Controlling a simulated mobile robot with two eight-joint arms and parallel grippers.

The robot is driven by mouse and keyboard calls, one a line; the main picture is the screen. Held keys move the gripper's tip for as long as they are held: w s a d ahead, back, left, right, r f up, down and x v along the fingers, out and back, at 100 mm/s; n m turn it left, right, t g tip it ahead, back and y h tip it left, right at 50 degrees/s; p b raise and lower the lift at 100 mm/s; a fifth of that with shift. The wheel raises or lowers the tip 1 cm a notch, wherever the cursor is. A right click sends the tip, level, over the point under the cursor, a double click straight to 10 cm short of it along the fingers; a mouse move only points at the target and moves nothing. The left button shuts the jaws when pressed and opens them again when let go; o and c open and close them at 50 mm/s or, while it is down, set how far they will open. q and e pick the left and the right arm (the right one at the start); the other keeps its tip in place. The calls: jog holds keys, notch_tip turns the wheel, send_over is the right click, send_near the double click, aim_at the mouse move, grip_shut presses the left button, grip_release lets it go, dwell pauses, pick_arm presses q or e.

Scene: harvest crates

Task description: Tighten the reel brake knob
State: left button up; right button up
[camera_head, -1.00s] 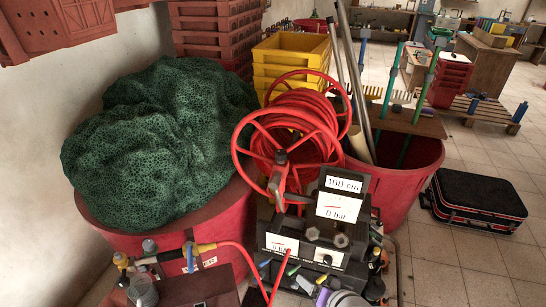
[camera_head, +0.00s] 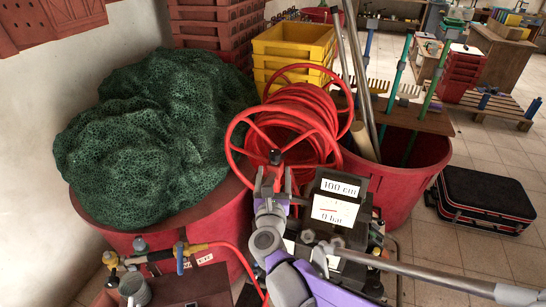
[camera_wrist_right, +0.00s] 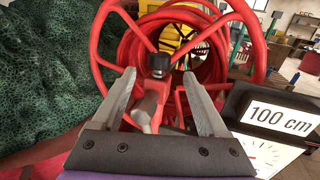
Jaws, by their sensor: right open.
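The red hose reel (camera_head: 300,125) stands in the middle of the head view, its spoked wheel facing me. A black knob (camera_head: 275,157) stands out at its hub; it also shows in the right wrist view (camera_wrist_right: 158,65). Below it, a red bracket carries a small grey knob-like end (camera_wrist_right: 143,117). I cannot tell for certain which is the brake knob. My right gripper (camera_head: 275,180) is open in front of the hub. In the wrist view its fingers (camera_wrist_right: 158,92) stand on either side of the red bracket, with no visible grip on it. My left gripper is not in view.
A black box with a "100 cm" label (camera_head: 340,187) stands close at the right of the gripper. A red tub of green netting (camera_head: 130,235) is at left, yellow crates (camera_head: 295,42) behind. Another red tub (camera_head: 425,165) and a black case (camera_head: 484,198) are at right.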

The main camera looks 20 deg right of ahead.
aim_at(275, 159)
jog(key=x, duration=0.7)
jog(key=shift+w+p, duration=0.1)
jog(key=shift+p, duration=0.2)
grip_shut()
